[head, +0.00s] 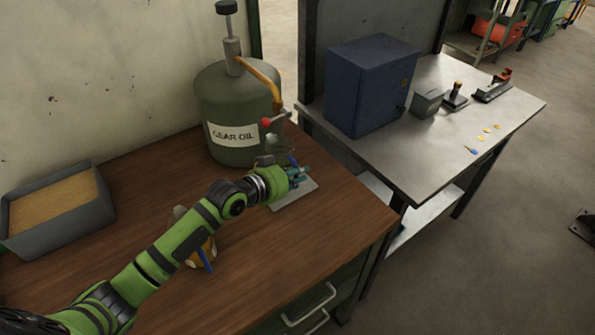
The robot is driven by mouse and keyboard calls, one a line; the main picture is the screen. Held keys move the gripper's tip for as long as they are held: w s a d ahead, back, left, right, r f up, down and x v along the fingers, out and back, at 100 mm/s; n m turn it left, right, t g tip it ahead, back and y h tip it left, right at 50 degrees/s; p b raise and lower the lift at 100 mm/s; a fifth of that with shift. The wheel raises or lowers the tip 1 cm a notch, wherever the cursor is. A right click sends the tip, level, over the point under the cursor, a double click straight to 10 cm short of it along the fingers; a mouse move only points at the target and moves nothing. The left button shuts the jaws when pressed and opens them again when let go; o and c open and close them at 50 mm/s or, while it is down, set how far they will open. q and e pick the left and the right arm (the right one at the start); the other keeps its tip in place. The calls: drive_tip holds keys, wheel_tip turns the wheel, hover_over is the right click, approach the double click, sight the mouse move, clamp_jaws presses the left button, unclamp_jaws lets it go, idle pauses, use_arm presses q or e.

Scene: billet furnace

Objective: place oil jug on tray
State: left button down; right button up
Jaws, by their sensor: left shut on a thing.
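My left gripper (298,174) reaches in over the wooden workbench, just in front of the large green gear oil drum. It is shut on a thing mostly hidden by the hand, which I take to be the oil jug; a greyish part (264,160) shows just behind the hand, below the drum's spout. A flat light grey tray (294,198) lies on the bench under and in front of the gripper. I cannot tell whether the held thing touches the tray. My right gripper is out of view.
The gear oil drum (231,112) has a pump and a red-tipped lever. A grey box of sandy material (60,212) stands at left. A beige thing with a blue part (205,252) is partly behind my arm. A metal table (440,150) carries a blue cabinet (370,85).

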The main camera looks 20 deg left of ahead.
use_arm(q)
drive_tip(key=shift+f, duration=0.15)
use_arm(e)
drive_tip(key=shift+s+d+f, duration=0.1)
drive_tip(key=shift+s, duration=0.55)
use_arm(q)
drive_tip(key=c, duration=1.2)
unclamp_jaws()
drive_tip(key=shift+f, duration=0.1)
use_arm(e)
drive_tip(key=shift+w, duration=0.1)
use_arm(q)
drive_tip(key=shift+r, duration=0.25)
drive_tip(key=b+v, duration=0.1)
drive_tip(key=v, duration=0.6)
drive_tip(key=shift+s+b, duration=0.2)
drive_tip(key=shift+b, duration=0.1)
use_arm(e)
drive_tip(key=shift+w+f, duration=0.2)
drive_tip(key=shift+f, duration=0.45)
